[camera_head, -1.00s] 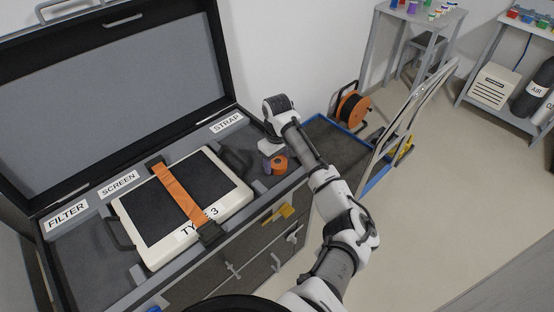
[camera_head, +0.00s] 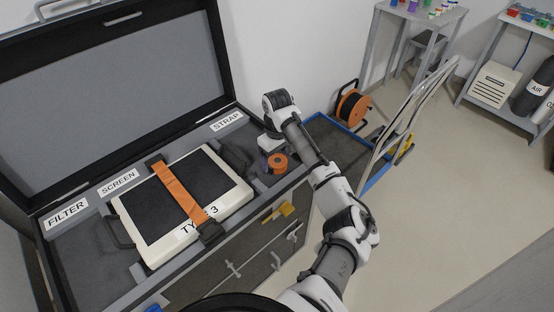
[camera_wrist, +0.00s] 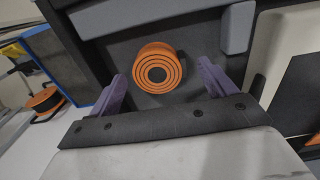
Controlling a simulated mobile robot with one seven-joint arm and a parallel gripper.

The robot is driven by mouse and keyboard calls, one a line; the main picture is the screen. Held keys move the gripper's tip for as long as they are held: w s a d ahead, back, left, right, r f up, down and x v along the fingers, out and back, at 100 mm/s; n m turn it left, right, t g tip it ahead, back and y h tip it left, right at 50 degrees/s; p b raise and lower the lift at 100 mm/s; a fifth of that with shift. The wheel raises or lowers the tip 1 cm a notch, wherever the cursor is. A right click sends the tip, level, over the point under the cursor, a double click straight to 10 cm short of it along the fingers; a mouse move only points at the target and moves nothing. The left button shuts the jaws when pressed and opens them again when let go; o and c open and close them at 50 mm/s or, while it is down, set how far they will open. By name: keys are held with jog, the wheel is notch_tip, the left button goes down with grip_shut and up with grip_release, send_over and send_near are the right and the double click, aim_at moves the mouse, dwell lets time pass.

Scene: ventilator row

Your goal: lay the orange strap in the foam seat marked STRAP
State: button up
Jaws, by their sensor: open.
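A coiled orange roll with dark rings on its end (camera_head: 277,163) stands at the right end of the open case, below and right of the STRAP label (camera_head: 227,121). In the wrist view the roll (camera_wrist: 157,70) rests on dark foam (camera_wrist: 194,35). My gripper (camera_head: 266,158) is open just left of the roll in the head view. In the wrist view its purple fingers (camera_wrist: 160,72) are spread on both sides of the roll, with gaps. A flat orange band (camera_head: 180,193) with black ends crosses the TYPE 3 panel (camera_head: 150,253). The seat's full outline is hidden by my gripper.
The case lid (camera_head: 120,90) stands open at the back. Grey dividers (camera_wrist: 238,28) lie close to the fingers. FILTER (camera_head: 66,214) and SCREEN (camera_head: 118,183) labels are farther left.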

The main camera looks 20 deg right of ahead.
aim_at(277, 161)
notch_tip(277, 161, up, 11)
jog(key=shift+b, duration=0.3)
jog(key=shift+f, duration=0.1)
